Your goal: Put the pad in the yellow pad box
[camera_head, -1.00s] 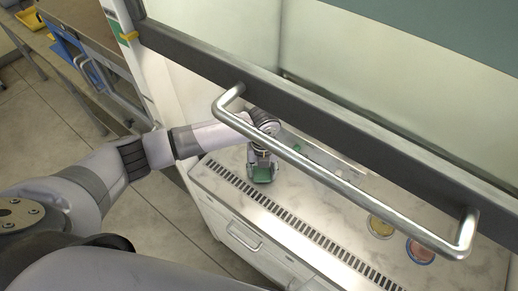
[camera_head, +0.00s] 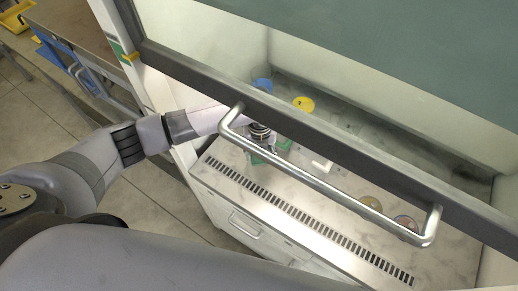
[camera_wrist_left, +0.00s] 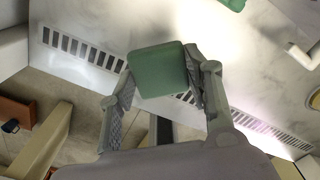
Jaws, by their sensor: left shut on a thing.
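My left gripper (camera_head: 258,152) reaches under the raised sash into the cabinet. In the left wrist view (camera_wrist_left: 160,95) its two fingers are shut on a green square pad (camera_wrist_left: 157,70), held flat between them. In the head view the pad is mostly hidden behind the gripper and the bar handle. A yellow open tray (camera_head: 17,22), perhaps the yellow pad box, is at the far upper left on a bench, cut by the picture's edge. My right gripper is not in view.
The sash handle (camera_head: 330,188) crosses in front of my left gripper. A vent grille (camera_head: 300,222) runs along the cabinet's front edge. Inside are a blue round thing (camera_head: 262,85), a yellow round thing (camera_head: 303,104) and two dishes (camera_head: 371,203) at the right. Another green thing (camera_wrist_left: 233,4) lies nearby.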

